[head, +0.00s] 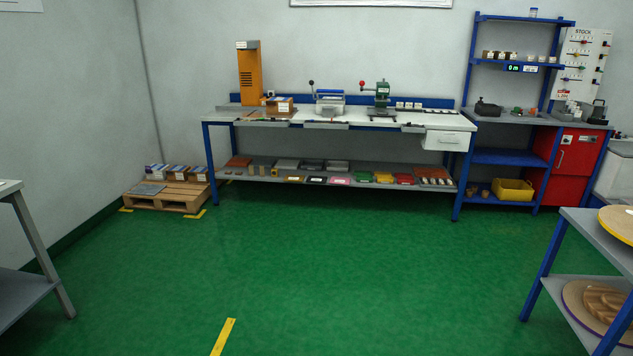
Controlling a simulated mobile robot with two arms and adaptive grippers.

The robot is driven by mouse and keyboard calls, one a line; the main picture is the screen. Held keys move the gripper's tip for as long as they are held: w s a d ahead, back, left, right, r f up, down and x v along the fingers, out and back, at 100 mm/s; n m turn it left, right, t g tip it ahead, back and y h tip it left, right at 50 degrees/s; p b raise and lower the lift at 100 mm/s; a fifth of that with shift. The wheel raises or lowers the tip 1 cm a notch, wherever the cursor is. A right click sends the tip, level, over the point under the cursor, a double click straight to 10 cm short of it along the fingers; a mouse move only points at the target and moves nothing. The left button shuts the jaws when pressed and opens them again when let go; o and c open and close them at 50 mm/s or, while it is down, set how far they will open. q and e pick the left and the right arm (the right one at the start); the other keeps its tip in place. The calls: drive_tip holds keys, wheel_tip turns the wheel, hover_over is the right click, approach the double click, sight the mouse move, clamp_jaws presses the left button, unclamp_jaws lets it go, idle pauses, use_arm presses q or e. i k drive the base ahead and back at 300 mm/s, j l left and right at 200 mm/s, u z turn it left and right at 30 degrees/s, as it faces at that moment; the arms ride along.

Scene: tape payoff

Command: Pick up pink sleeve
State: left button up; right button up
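A small flat pink item with a white label, which looks like the pink sleeve (340,181), lies on the lower shelf (268,178) of the long workbench at the far wall. A black item (316,180) lies to its left and a green item (362,177) to its right. It is too small at this distance to make out its shape well. Neither of my grippers is in view.
The workbench (385,126) carries an orange tower, a green press and small tools. A pallet (167,195) with boxes stands left of it. A blue rack (500,157) and red cabinet (580,152) stand right. Tables edge both sides; the green floor (330,270) between is clear.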

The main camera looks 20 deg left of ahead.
sight(343, 181)
drive_tip(key=i+u, duration=0.3)
drive_tip(key=i, duration=3.6)
